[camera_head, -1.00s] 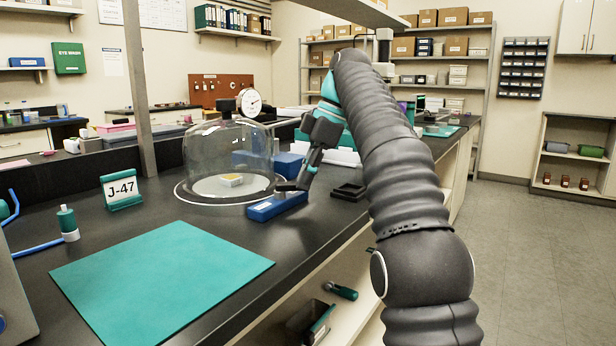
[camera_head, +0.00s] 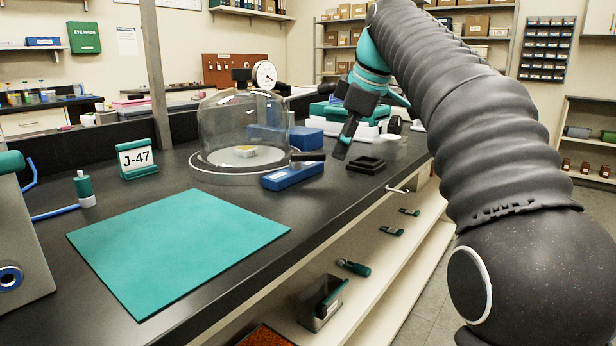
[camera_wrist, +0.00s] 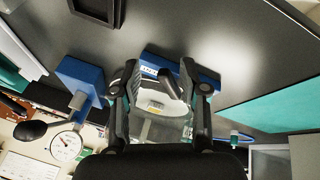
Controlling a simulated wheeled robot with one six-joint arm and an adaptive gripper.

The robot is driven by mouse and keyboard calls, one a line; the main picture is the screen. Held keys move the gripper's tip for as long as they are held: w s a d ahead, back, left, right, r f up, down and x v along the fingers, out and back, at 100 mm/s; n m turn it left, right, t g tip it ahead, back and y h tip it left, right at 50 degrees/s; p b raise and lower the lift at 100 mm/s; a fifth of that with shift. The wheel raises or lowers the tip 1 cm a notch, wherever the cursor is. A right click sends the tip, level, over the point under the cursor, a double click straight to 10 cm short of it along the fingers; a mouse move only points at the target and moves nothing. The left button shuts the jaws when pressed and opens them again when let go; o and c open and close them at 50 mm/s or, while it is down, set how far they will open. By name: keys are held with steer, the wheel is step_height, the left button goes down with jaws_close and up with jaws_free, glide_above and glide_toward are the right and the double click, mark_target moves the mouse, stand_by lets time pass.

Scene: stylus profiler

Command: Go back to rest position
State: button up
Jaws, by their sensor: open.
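My gripper (camera_head: 345,140) hangs above the dark bench, right of the glass bell jar (camera_head: 240,130), with a gap between them. In the wrist view my gripper (camera_wrist: 160,85) has its two fingers spread apart with nothing held between them. Under the jar a small pale and yellow piece (camera_head: 245,151) sits on a white disc.
A black square tray (camera_head: 366,165) lies below and right of my gripper. A teal mat (camera_head: 180,245), a J-47 sign (camera_head: 137,160) and a teal-capped bottle (camera_head: 84,190) are on the bench at left. A dial gauge (camera_head: 264,74) stands behind the jar. Open shelves run below the bench edge.

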steer(key=s+d+m, duration=0.1)
steer(key=s, duration=0.1)
steer(key=s+d+f+m+t, duration=0.1)
steer(key=s, duration=0.1)
steer(key=s+d+m+h, duration=0.1)
steer(key=s, duration=0.1)
steer(key=shift+d+f+m, duration=0.1)
steer(key=shift+f+m, duration=0.2)
steer(key=shift+f, duration=0.05)
steer(key=s+d+f+m+h+p, duration=0.1)
steer(key=s+f+m, duration=0.4)
steer(key=s+f, duration=0.7)
steer(key=s+d+f+m+h+p, duration=0.1)
steer(key=s+d+f+m, duration=0.3)
steer(key=s+f, duration=0.7)
steer(key=shift+s+f+m+t+p, duration=0.35)
steer(key=shift+f+m, duration=0.4)
steer(key=shift+m, duration=0.35)
